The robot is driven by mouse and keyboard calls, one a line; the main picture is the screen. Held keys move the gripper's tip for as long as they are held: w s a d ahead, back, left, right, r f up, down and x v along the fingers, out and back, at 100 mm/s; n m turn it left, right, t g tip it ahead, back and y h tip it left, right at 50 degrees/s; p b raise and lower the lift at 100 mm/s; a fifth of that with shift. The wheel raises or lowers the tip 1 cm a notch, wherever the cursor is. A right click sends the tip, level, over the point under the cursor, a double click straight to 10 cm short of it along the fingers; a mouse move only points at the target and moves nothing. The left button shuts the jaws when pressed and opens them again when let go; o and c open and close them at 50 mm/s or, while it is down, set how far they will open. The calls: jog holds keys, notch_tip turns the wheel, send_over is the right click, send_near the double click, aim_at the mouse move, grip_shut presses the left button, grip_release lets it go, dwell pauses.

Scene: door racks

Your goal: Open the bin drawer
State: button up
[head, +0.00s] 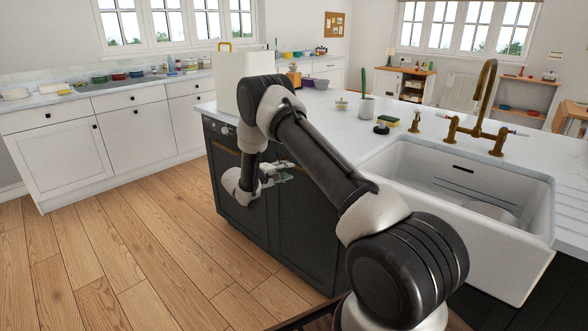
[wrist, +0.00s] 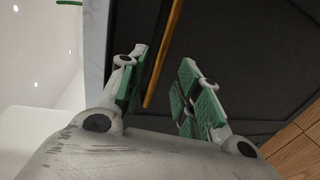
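The dark drawer front (head: 237,187) is in the side of the kitchen island and looks flush with it in the head view. A brass bar handle (head: 225,148) runs along its upper part, partly hidden by my arm. My gripper (head: 279,172) is in front of the dark panels. In the wrist view, my gripper (wrist: 163,88) has its green-padded fingers spread apart. The brass handle (wrist: 163,52) extends between them in the picture, with gaps on both sides. The dark panel (wrist: 230,50) lies behind it. Neither finger is seen touching the handle.
The white worktop (head: 330,122) overhangs the dark panels, with a white bin-like box (head: 229,82) on it. A white sink (head: 460,185) is at the right. The wooden floor (head: 130,240) left of the island is clear. White cabinets (head: 130,135) stand along the back wall.

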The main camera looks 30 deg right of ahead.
jog(key=x, duration=0.7)
jog(key=shift+s, duration=0.1)
grip_shut()
